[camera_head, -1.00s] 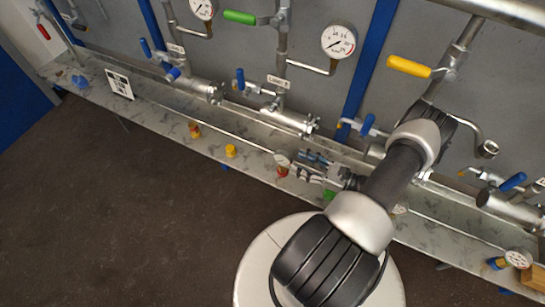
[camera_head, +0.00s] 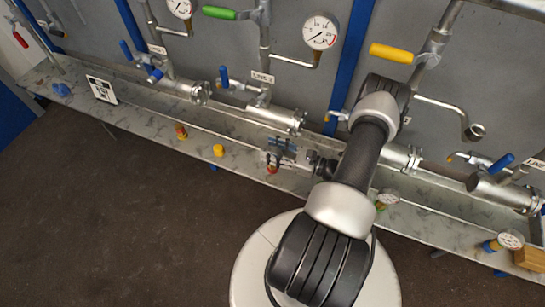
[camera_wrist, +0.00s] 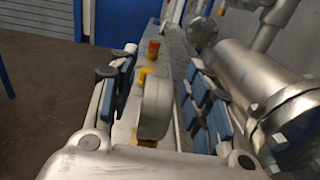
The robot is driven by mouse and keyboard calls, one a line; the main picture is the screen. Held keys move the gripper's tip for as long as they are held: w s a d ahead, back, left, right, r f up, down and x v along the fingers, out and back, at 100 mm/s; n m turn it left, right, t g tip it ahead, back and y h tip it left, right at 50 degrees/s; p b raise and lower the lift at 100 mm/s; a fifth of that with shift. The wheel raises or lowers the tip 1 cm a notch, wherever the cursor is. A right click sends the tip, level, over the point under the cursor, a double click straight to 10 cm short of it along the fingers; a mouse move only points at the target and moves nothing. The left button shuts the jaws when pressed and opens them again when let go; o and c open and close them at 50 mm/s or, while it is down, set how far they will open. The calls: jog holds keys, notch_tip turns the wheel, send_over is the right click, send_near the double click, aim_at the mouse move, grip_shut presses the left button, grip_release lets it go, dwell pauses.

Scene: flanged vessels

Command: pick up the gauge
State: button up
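A small round gauge shows in the wrist view as a grey, thick disc seen nearly edge-on (camera_wrist: 154,108); its dial face is turned away. It stands between the blue-padded fingers of my gripper (camera_wrist: 163,80), with a visible gap on each side. My gripper is open. In the head view my gripper (camera_head: 281,150) is low over the shelf and largely hides this gauge; a red bit shows just below the fingers. Two other small gauges lie on the shelf, one right of my arm (camera_head: 387,199) and one at far right (camera_head: 510,240).
A yellow cap (camera_head: 218,150) and an orange-red cap (camera_head: 181,131) stand on the marbled shelf (camera_head: 140,119) to the left. Flanged pipes (camera_head: 275,118) run close behind the gripper; one vessel (camera_wrist: 255,85) is near its right finger. Wall gauges (camera_head: 320,31) hang above.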

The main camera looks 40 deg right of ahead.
grip_shut()
dwell(0.3)
dwell(0.3)
